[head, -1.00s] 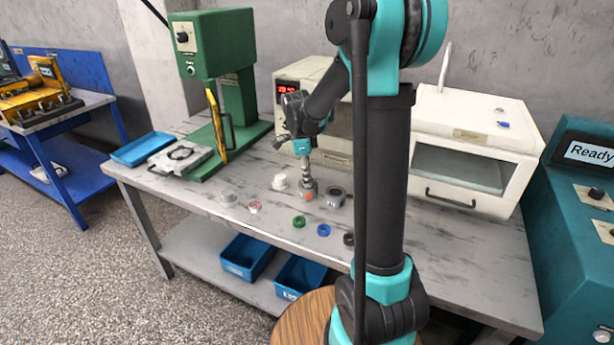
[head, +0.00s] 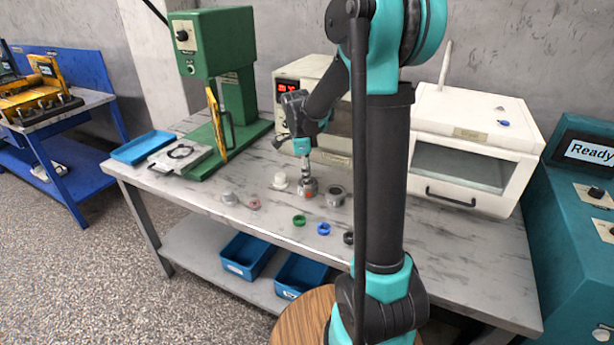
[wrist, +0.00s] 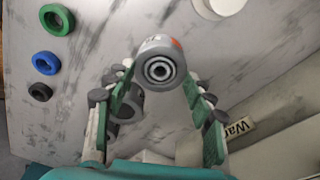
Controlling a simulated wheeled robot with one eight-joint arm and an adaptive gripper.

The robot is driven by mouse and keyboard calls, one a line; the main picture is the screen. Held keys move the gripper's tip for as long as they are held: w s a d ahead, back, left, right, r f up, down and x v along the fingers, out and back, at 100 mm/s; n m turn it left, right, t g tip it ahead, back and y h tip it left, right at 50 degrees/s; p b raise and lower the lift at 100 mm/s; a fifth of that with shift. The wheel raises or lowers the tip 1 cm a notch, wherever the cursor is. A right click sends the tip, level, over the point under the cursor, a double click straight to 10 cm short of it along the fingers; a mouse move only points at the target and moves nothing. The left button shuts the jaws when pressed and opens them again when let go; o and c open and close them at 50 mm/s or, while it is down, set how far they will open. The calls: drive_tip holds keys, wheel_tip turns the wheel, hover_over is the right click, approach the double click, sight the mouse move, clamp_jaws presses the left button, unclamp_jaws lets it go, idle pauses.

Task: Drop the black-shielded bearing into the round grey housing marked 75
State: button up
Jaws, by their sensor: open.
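A black ring-shaped part (head: 348,238), probably the black-shielded bearing, lies on the table near the front edge; it also shows at the left of the wrist view (wrist: 40,92). My gripper (wrist: 157,76) is open and points down over a grey round part with an orange patch (head: 308,190). In the wrist view this part (wrist: 160,60) shows concentric rings around a dark centre between the fingertips; I cannot tell whether they touch it. A grey hollow cylinder (head: 336,195) stands just right of it, partly behind a finger in the wrist view (wrist: 126,108). No 75 is readable.
A green ring (head: 299,220) and a blue ring (head: 323,229) lie beside the black one. A white part (head: 280,181), a grey cup (head: 229,198) and a small reddish part (head: 254,204) stand left. A green press (head: 235,110) and white cabinet (head: 470,150) flank the area.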

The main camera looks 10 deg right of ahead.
sight(302, 182)
wheel_tip(302, 182, up, 12)
drive_tip(key=a, duration=0.1)
drive_tip(key=shift+a, duration=0.2)
idle(0.4)
